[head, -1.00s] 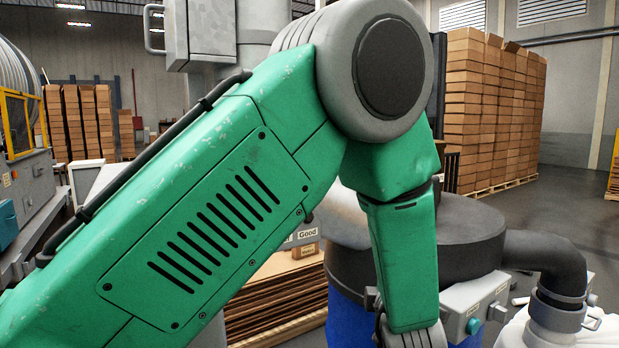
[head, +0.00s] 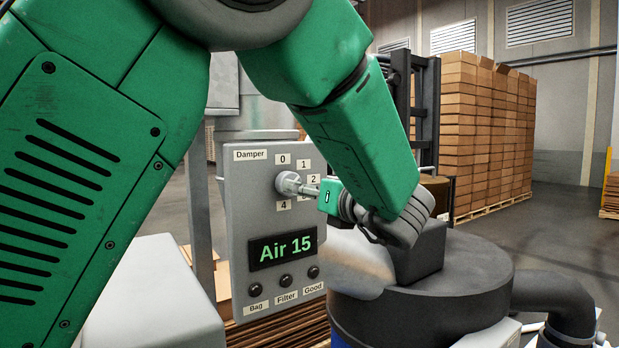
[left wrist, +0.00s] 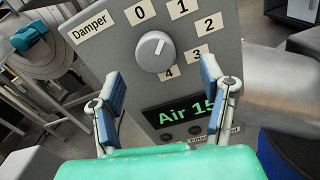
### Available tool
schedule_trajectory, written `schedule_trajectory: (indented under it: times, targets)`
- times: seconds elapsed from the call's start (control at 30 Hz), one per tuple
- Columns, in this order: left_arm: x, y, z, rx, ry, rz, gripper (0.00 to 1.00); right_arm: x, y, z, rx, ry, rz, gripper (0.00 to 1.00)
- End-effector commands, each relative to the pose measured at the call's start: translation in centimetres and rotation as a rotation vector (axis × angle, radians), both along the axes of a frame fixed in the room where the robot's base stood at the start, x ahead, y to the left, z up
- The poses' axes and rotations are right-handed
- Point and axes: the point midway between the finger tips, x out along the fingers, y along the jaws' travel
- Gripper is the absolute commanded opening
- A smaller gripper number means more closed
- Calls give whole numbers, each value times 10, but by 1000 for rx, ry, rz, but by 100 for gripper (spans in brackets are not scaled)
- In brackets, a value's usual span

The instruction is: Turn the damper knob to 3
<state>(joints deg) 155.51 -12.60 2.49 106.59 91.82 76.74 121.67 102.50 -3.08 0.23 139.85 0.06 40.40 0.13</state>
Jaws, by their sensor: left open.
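The grey control panel (head: 242,210) carries a round damper knob (head: 284,182) ringed by labels 0 to 4. In the left wrist view, the knob (left wrist: 153,51) shows a pale mark pointing up and right, roughly toward the 1 and 2 labels. The 3 label (left wrist: 199,51) is to its right; in the head view it is largely hidden by my gripper. My left gripper (head: 306,188) reaches in from the right, its fingertips close to the knob. In the left wrist view, my left gripper (left wrist: 160,70) has its two blue-padded fingers wide apart, below and either side of the knob. My right gripper is out of view.
A display (head: 283,249) below the knob reads "Air 15", above buttons labelled Bag, Filter and Good. A dark-lidded drum (head: 470,282) with a thick pipe (head: 560,290) stands right of the panel. Stacked boxes (head: 485,125) stand behind, beside open floor.

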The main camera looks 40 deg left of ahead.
Motion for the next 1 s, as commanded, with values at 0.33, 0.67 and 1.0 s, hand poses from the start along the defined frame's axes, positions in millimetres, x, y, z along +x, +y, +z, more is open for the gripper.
schedule_trajectory:
  times: [0.33,0.67,1.0]
  targets:
    - [12,54,-1,-5,1,2,65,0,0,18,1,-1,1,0]
    - [15,53,1,2,2,2,65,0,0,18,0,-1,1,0]
    - [15,55,0,-2,2,-2,15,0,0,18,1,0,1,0]
